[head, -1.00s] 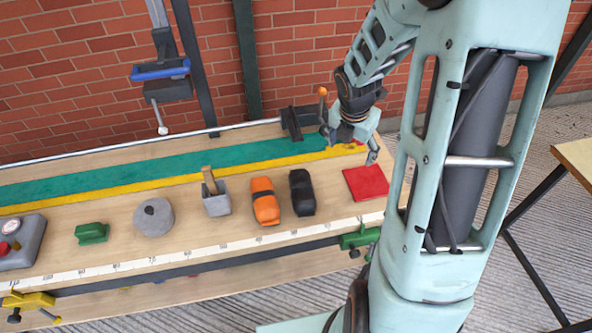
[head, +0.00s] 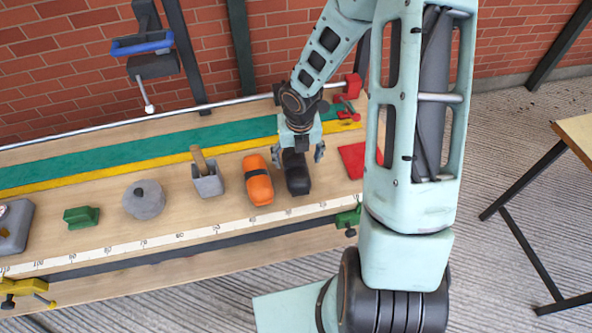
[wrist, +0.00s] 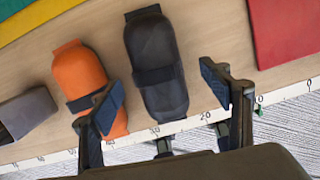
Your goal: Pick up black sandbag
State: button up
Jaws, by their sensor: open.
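The black sandbag (head: 297,177) lies on the wooden bench, between the orange sandbag and the red square. In the wrist view the black sandbag (wrist: 155,62) lies lengthwise ahead of my gripper, between the lines of its two fingers. My gripper (head: 298,152) is open over the far end of the black sandbag, with a finger to each side. In the wrist view my gripper (wrist: 163,98) shows both fingers wide apart and nothing held. Whether the fingers touch the bag cannot be told.
The orange sandbag (head: 258,182) lies close on the left, also in the wrist view (wrist: 80,80), near the left finger. A red square (head: 352,160) lies on the right. A grey box with a wooden handle (head: 207,181), a grey round weight (head: 144,199) and a green block (head: 82,217) stand farther left.

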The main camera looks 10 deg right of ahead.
aim_at(296, 165)
jog(key=f, duration=0.3)
jog(key=shift+w+a+f+b, duration=0.1)
jog(key=shift+a+f+b, duration=0.1)
jog(key=shift+f+b, duration=0.2)
jog(key=shift+w+f, duration=0.1)
jog(key=shift+f, duration=0.3)
jog(key=shift+w+r, duration=0.1)
grip_shut()
